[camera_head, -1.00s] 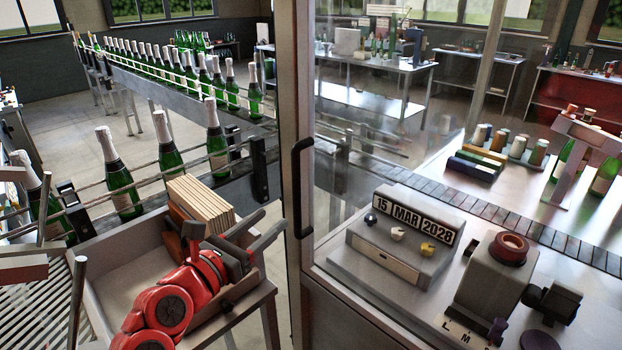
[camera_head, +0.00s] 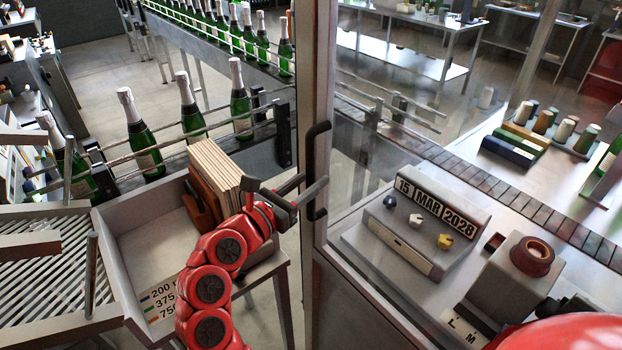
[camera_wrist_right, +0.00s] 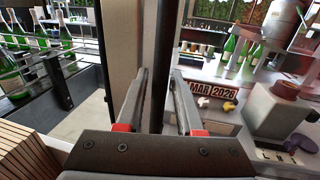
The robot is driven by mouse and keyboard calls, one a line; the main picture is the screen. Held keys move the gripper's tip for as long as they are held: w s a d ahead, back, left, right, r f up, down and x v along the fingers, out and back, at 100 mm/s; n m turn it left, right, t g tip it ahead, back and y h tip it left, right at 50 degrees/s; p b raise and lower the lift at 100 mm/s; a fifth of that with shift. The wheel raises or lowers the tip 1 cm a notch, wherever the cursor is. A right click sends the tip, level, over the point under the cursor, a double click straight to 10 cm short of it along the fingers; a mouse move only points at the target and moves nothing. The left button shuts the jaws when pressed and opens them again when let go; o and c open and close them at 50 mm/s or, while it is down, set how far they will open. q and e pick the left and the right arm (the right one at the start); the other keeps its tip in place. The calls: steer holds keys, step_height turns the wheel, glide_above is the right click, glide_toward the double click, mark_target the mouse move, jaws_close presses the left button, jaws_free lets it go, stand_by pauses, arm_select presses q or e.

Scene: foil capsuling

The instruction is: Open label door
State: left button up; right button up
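The label door is a glass pane in a grey metal frame (camera_head: 317,70), upright in the middle of the head view. Its black bar handle (camera_head: 311,150) stands on the frame's near side. My right gripper (camera_head: 311,184) is at the handle's lower half. In the right wrist view, the dark handle (camera_wrist_right: 168,45) stands between the two spread fingers (camera_wrist_right: 160,76) of this gripper. The fingers look apart from each other, and I cannot see firm contact with the handle. Whether the door is ajar is unclear. My left gripper is not in view.
Behind the glass are a date block (camera_head: 437,208) reading 15 MAR 2028, a grey device (camera_head: 510,275) and a slatted conveyor (camera_head: 500,182). Left of the door, a tray (camera_head: 125,235) holds wooden boards (camera_head: 215,172). Green bottles (camera_head: 142,140) line a railed conveyor behind it.

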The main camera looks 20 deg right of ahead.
jaws_close()
stand_by(1.1)
